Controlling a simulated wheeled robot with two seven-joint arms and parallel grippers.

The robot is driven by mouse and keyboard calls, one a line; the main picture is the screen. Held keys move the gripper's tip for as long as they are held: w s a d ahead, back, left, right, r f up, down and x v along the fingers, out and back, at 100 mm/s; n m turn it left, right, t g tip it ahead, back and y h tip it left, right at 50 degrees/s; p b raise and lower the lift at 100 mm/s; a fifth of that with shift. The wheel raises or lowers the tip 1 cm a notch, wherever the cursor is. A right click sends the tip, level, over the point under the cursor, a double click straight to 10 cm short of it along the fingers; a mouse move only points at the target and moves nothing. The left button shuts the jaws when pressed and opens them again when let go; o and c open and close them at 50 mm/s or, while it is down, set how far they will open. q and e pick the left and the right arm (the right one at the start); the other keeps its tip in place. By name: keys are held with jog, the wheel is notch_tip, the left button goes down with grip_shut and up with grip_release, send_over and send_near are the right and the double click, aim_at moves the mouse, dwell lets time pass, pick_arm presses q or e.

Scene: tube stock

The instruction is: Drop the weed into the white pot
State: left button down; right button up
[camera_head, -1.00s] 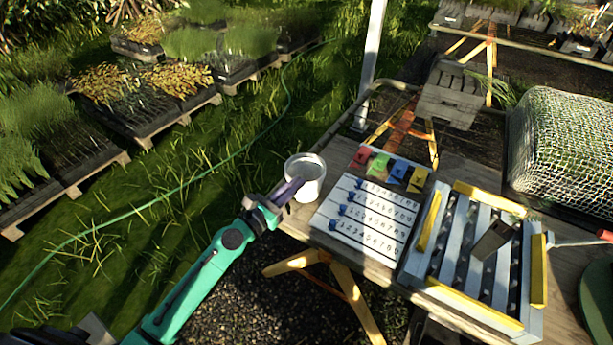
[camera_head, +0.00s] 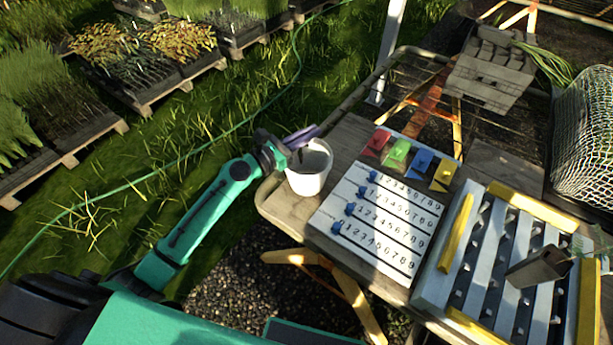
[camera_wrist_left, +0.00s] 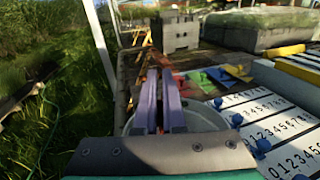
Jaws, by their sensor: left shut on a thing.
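The white pot (camera_head: 309,181) stands upright at the near left corner of the wooden table. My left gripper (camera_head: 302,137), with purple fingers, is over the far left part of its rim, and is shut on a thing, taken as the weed. The weed itself is mostly hidden; a thin dark shape below the fingers inside the pot may be part of it or a shadow. In the left wrist view the gripper's fingers (camera_wrist_left: 161,104) stand close together in front of the pot's rim (camera_wrist_left: 212,116). My right gripper is not in view.
A white numbered board (camera_head: 379,221) with blue sliders and coloured cards lies right of the pot. A slatted tray (camera_head: 447,242) with yellow bars holds a tilted dark plug (camera_head: 540,267). A grey crate (camera_head: 489,80) and netting (camera_head: 588,150) are behind. Grass lies left of the table.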

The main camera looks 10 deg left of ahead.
pick_arm(q)
jog(key=shift+s+r, duration=0.1)
jog(key=shift+s, duration=0.1)
jog(key=c, duration=1)
grip_release()
jog(key=shift+o, duration=0.4)
jog(key=shift+w, duration=0.1)
jog(key=b+v, duration=0.4)
jog(key=v, duration=1)
jog(key=shift+s+a, duration=0.15)
jog(key=shift+s, duration=0.1)
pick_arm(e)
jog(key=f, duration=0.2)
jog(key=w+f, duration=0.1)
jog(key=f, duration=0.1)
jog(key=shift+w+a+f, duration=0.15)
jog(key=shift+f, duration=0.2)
